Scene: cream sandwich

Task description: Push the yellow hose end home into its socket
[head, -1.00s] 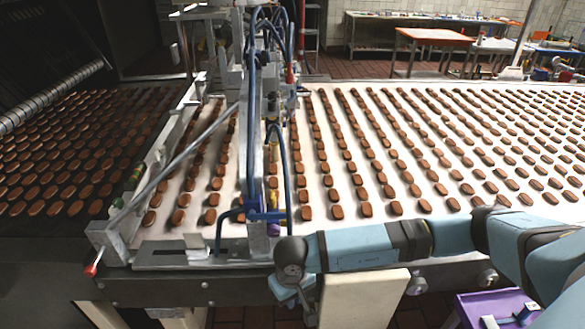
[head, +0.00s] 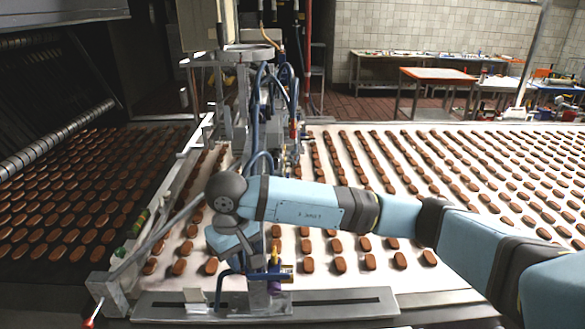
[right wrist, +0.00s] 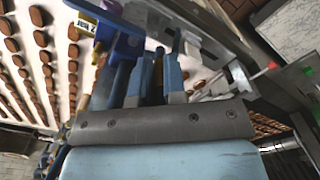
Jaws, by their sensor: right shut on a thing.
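In the head view my right gripper (head: 258,264) points down at the lower front of the metal frame, beside a blue clamp-like part. A small yellow piece (head: 275,252), which looks like the yellow hose end, shows right by its fingers. The gripper is shut on it as far as I can tell; the fingers hide most of the grip. In the right wrist view the gripper (right wrist: 155,85) shows from behind, with dark parts between the fingers. A purple piece (head: 274,286) sits just below in the head view. The socket is not clearly visible. My left gripper is not in view.
The metal frame (head: 262,120) with blue hoses stands over a white belt with rows of brown biscuits. A slotted metal rail (head: 340,306) runs along the front edge. A lever with a red tip (head: 89,322) is at front left. An orange-topped table (head: 440,76) stands behind.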

